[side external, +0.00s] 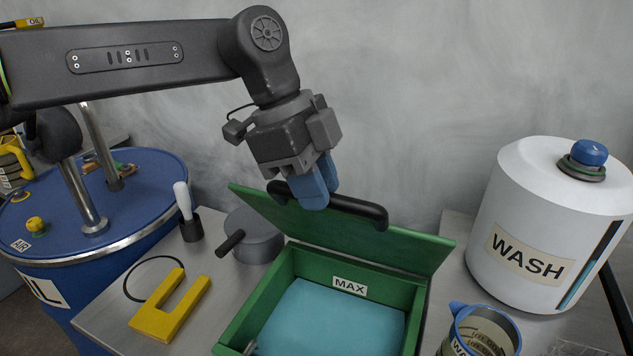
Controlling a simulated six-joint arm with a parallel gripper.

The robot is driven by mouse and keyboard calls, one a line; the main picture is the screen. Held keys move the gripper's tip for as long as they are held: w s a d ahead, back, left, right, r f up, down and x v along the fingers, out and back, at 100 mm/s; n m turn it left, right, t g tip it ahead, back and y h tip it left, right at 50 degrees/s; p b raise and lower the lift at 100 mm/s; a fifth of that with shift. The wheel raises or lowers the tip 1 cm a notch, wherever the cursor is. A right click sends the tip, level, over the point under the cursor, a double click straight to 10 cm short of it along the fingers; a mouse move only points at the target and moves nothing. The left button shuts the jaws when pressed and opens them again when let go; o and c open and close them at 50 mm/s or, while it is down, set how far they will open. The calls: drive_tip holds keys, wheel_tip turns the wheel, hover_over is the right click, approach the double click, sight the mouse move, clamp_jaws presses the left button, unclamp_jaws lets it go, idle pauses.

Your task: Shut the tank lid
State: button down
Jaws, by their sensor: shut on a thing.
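The green tank (262,304) stands on the metal bench with light blue liquid inside and a MAX label on its inner back wall. Its green lid (400,244) stands raised at the back, leaning away from the opening. A black bar handle (352,207) runs along the lid. My gripper (318,197) has blue fingers and is shut on the lid handle, left of the handle's middle. The fingers hide part of the handle. The tank's front is cut off by the picture's bottom edge.
A white WASH container (545,215) stands at the right, with a blue-rimmed jug (482,330) in front of it. A grey lidded pot (254,236) stands close to the lid's left. A yellow fork-shaped piece (170,308) lies left of the tank. A blue drum (110,235) is at the far left.

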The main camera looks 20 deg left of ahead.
drive_tip(key=shift+s, duration=0.15)
drive_tip(key=s+f+t, duration=0.2)
drive_tip(key=s+f, duration=0.5)
drive_tip(key=f, duration=0.3)
drive_tip(key=s+f+m+t, duration=0.1)
drive_tip(key=s+f+t, duration=0.1)
drive_tip(key=s+f, duration=0.6)
drive_tip(key=shift+f+t, duration=0.3)
drive_tip(key=shift+f, duration=0.8)
drive_tip(key=c, duration=1)
unclamp_jaws()
drive_tip(key=shift+r, duration=0.1)
